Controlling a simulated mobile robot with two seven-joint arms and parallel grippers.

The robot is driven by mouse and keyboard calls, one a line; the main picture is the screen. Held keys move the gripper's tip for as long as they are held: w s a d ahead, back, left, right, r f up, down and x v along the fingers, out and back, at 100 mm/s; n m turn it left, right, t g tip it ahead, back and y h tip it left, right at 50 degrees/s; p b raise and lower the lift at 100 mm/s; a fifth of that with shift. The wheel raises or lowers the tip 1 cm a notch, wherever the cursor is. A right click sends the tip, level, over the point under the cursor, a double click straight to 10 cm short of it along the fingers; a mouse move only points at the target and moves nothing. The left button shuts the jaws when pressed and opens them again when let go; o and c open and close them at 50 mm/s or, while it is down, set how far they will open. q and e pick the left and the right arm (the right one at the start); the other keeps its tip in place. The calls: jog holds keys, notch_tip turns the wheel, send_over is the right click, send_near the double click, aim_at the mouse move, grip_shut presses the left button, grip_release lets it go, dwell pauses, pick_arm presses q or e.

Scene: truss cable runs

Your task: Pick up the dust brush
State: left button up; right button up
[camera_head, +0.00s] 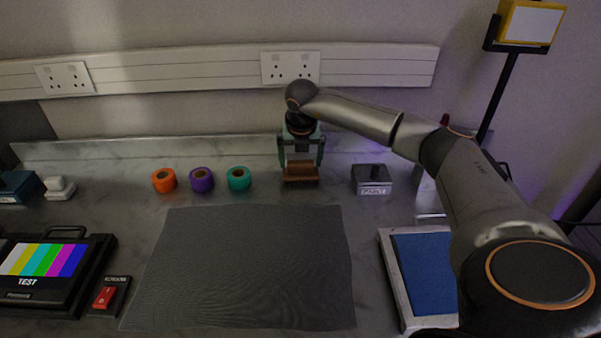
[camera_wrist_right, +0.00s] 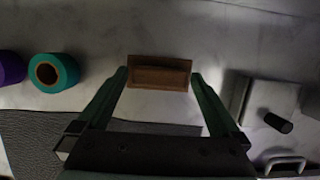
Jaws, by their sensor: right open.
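The dust brush (camera_head: 300,180) is a small brown wooden block-like thing on the grey worktop, behind the dark mat. In the right wrist view the brush (camera_wrist_right: 160,73) lies across the gap between the fingertips. My right gripper (camera_head: 301,164) is open, pointing down at the brush, with one green finger to each side of it. In the right wrist view my right gripper (camera_wrist_right: 158,75) shows empty space between its fingers and the brush ends; I cannot tell how far above the worktop the tips are. My left gripper is not in view.
Orange (camera_head: 164,180), purple (camera_head: 201,180) and teal (camera_head: 239,179) tape rolls stand left of the brush. A grey box with a black knob (camera_head: 372,179) stands to its right. The dark mat (camera_head: 245,265) lies in front, and a blue-topped tray (camera_head: 423,272) front right.

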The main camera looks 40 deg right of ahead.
grip_shut()
dwell(0.7)
